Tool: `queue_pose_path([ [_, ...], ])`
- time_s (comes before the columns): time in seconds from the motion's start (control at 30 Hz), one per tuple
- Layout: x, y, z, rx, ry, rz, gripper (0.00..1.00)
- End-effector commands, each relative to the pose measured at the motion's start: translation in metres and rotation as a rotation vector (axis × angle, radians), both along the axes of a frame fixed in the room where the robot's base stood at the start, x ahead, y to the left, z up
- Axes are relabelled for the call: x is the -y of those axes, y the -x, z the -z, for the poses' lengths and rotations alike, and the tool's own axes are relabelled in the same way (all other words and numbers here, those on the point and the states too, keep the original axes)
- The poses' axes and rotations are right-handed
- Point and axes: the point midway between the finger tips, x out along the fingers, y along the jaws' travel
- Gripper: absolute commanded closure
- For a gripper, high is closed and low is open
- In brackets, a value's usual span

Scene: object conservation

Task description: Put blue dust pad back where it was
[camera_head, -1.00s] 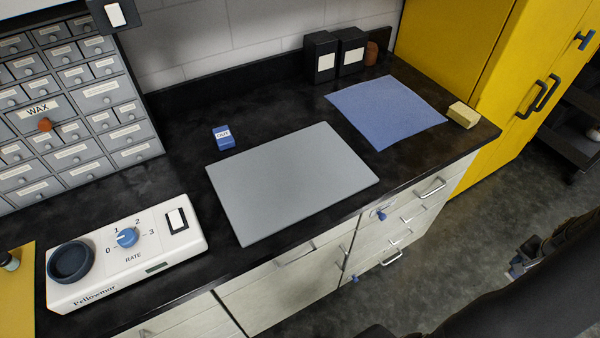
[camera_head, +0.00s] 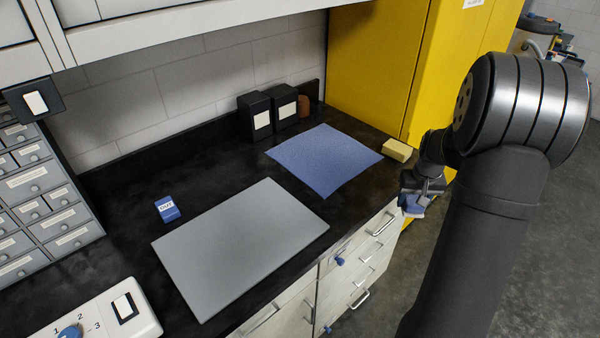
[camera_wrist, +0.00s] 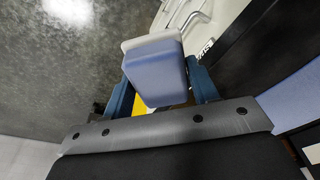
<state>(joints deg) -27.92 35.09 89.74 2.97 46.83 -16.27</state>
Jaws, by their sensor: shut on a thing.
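My gripper (camera_head: 424,188) is at the right in the camera_head view, off the front edge of the counter near its right end. It is shut on a blue pad (camera_head: 412,207) with a pale layer on one side. In the camera_wrist view the pad (camera_wrist: 160,75) sits between the two blue fingers of my gripper (camera_wrist: 158,88), clear of any surface, above the grey floor and beside the drawer fronts. A small blue block (camera_head: 167,209) with a white label stands on the black counter, left of the grey board; its lettering is too small to read surely.
A grey board (camera_head: 240,245) and a blue cloth (camera_head: 325,160) lie on the black counter. A yellow block (camera_head: 397,150) is at its right end. Two black boxes (camera_head: 270,113) stand at the back. A white device (camera_head: 100,318) is front left. A yellow cabinet (camera_head: 385,65) bounds the right.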

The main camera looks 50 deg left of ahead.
Motion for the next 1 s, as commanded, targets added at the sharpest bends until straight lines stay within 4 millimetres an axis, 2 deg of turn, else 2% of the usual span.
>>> queue_pose_path([
  [0.03, -0.028, 0.006, -0.009, 0.003, -0.001, -0.061, 0.67],
  [0.27, -0.140, 0.037, -0.035, 0.001, 0.000, -0.289, 0.67],
  [0.47, -0.235, 0.085, -0.059, 0.002, -0.001, -0.487, 0.67],
  [0.6, -0.294, 0.128, -0.075, 0.002, -0.001, -0.621, 0.67],
  [0.7, -0.326, 0.158, -0.085, 0.001, 0.000, -0.701, 0.67],
  [0.8, -0.350, 0.182, -0.093, 0.001, 0.001, -0.764, 0.67],
  [1.0, -0.373, 0.210, -0.101, 0.001, 0.000, -0.826, 0.67],
])
